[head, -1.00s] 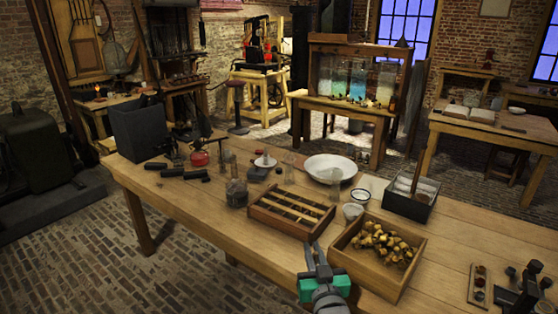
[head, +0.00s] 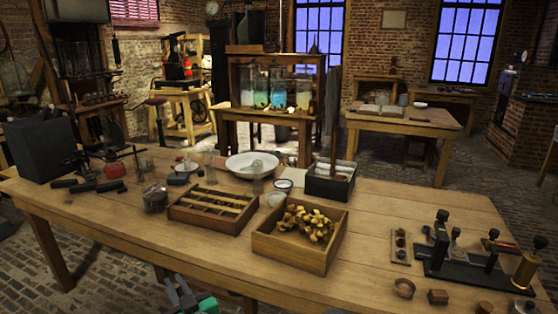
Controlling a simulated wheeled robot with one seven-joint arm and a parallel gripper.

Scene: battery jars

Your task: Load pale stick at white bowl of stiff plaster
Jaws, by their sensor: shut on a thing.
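My gripper (head: 178,290), grey with green parts, shows at the bottom edge, in front of the near table edge. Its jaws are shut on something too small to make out. A wide white bowl (head: 252,164) stands at the back of the table. A small pale bowl (head: 276,199) and a white dark-rimmed dish (head: 283,186) stand nearer. I cannot tell which holds stiff plaster. A shallow wooden tray (head: 182,214) has pale strips lying across it. I cannot tell whether one is the pale stick. My gripper is below and apart from all these.
A wooden crate (head: 290,262) of yellowish lumps stands right of the tray. A dark box (head: 322,188) with an upright brown stick is behind it. A black apparatus (head: 470,264) stands at the right. The table's front middle and right-centre are clear.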

